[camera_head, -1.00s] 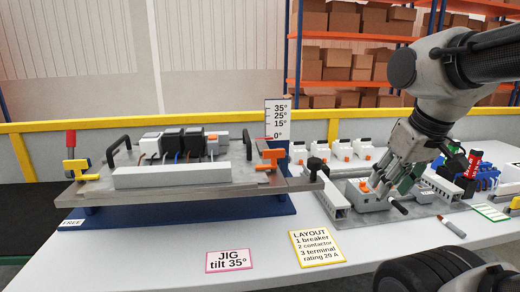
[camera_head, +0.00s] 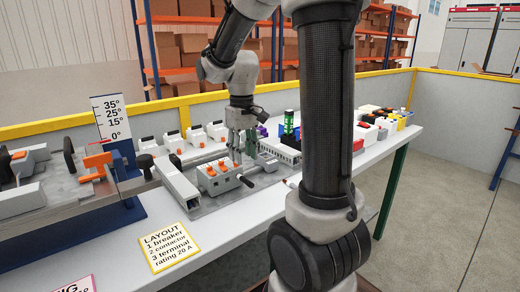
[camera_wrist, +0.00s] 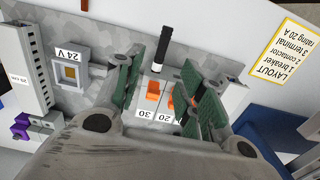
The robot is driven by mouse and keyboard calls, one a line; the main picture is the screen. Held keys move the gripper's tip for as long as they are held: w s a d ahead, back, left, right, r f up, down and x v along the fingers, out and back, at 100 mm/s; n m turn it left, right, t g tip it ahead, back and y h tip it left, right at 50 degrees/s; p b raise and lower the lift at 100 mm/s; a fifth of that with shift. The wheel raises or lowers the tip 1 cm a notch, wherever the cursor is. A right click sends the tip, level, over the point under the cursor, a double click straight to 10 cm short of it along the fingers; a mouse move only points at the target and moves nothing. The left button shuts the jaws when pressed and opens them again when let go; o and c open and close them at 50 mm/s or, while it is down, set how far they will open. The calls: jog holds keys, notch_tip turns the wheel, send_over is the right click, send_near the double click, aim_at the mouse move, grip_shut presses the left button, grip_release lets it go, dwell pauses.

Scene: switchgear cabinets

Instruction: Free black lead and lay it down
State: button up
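A grey terminal block (camera_head: 222,178) with orange levers (camera_wrist: 153,92) stands on the work plate. The black lead (camera_wrist: 160,57) has a dark end and a pale sleeve. It sticks out from the block's side and also shows in the head view (camera_head: 245,181). Whether it is still clamped inside cannot be told. My gripper (camera_head: 243,158) is low at the block. In the wrist view its green-padded fingers (camera_wrist: 168,88) are apart, on either side of the levers, with the lead beyond them. Nothing is visibly held. Labels 30 and 20 show; the rest of the block is partly hidden by a finger.
A grey slotted duct (camera_head: 178,186) runs left of the block, with another (camera_head: 279,151) to its right. A 24 V module (camera_wrist: 70,73) is close to one finger. White devices (camera_head: 196,136) stand behind. The tilt jig (camera_head: 55,205) is at left.

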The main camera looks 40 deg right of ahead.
aim_at(247, 180)
jog(key=shift+f, duration=0.3)
notch_tip(247, 180, down, 7)
jog(key=shift+c, duration=0.3)
grip_shut()
jog(key=shift+s, duration=0.75)
dwell(0.6)
jog(key=shift+s, duration=2.6)
